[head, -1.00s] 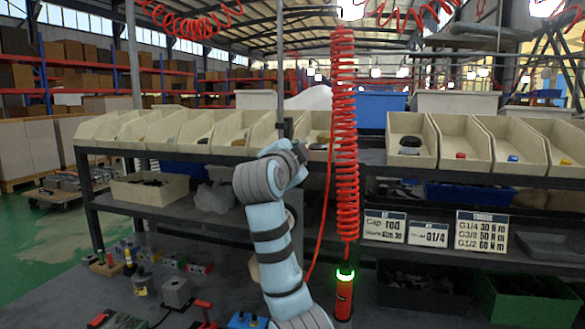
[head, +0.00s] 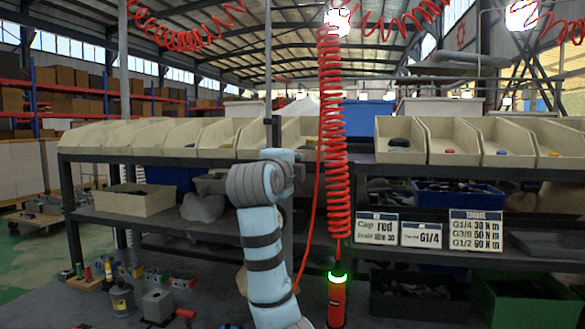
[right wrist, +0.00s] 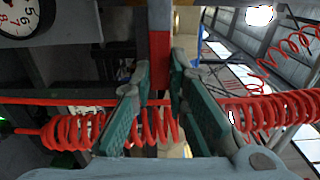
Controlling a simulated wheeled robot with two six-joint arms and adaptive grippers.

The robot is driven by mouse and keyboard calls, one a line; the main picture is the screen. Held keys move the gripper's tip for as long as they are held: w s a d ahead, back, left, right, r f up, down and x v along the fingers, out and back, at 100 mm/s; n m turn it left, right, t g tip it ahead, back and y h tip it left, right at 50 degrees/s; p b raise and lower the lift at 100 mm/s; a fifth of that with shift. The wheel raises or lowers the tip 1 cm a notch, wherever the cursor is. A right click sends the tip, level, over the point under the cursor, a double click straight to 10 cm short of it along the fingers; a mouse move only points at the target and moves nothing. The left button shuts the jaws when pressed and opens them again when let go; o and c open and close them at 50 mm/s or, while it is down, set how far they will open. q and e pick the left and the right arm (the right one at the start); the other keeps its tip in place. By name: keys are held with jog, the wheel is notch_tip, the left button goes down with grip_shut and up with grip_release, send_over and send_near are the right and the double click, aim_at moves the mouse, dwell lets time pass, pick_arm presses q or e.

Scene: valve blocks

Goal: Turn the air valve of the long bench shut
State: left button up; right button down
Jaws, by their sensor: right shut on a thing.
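In the right wrist view a flat red lever (right wrist: 160,58) with a grey upper end stands upright between the fingertips of my right gripper (right wrist: 163,75). The teal-padded fingers are shut on it. It looks like the air valve's lever, but the valve body cannot be made out. A round pressure gauge (right wrist: 22,16) shows at the top left of that view. In the head view my right arm rises in the middle in front of the long bench (head: 150,158), and it hides the gripper and the valve. My left gripper is not in view.
A red coiled hose (head: 333,130) hangs just right of my arm, with a red, green-lit tool (head: 337,298) below it. Coils also cross behind the fingers in the wrist view. Beige bins (head: 462,142) line the upper shelf. Fittings and blocks lie at the lower left.

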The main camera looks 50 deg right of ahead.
dwell(0.3)
jog(key=c, duration=1.6)
grip_release()
jog(key=shift+w+f, duration=0.1)
jog(key=shift+o, duration=0.2)
jog(key=shift+a, duration=0.1)
jog(key=v, duration=1.2)
